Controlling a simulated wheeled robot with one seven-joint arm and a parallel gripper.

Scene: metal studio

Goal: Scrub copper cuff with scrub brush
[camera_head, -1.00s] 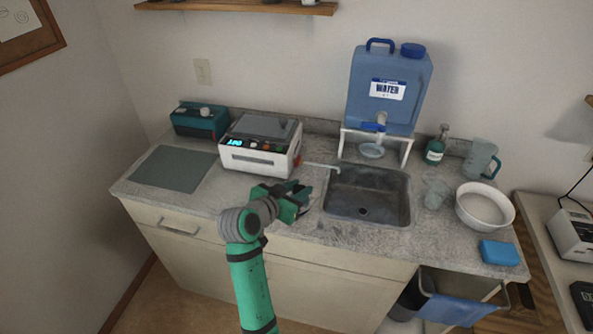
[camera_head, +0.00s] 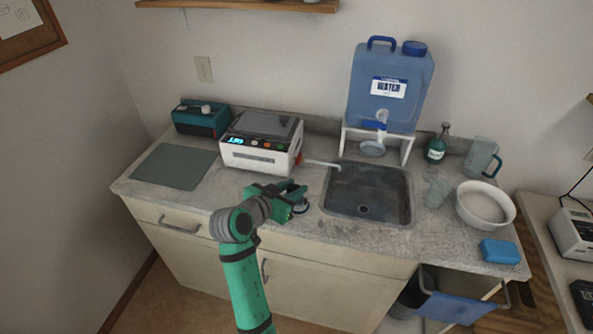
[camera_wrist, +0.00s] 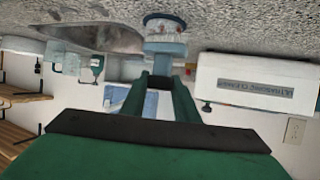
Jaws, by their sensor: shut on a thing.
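My gripper (camera_head: 292,199) is over the front of the counter, left of the sink. In the wrist view my gripper (camera_wrist: 164,82) has its two fingers close together, shut on a pale blue block-like piece (camera_wrist: 166,47), which looks like the scrub brush. Just beyond the held piece is a small round thing with a dark blue rim (camera_wrist: 151,18) at the counter surface. It may hold or be the copper cuff. I cannot tell whether the brush touches it. In the head view a small dark ring shows by the fingertips; the brush is mostly hidden.
The sink (camera_head: 340,203) lies right of my gripper. A white ultrasonic cleaner (camera_head: 252,158) stands behind left, beside a grey mat (camera_head: 172,167). A water jug (camera_head: 365,105) stands on a rack. A bowl (camera_head: 480,220) and blue sponge (camera_head: 500,251) are at right.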

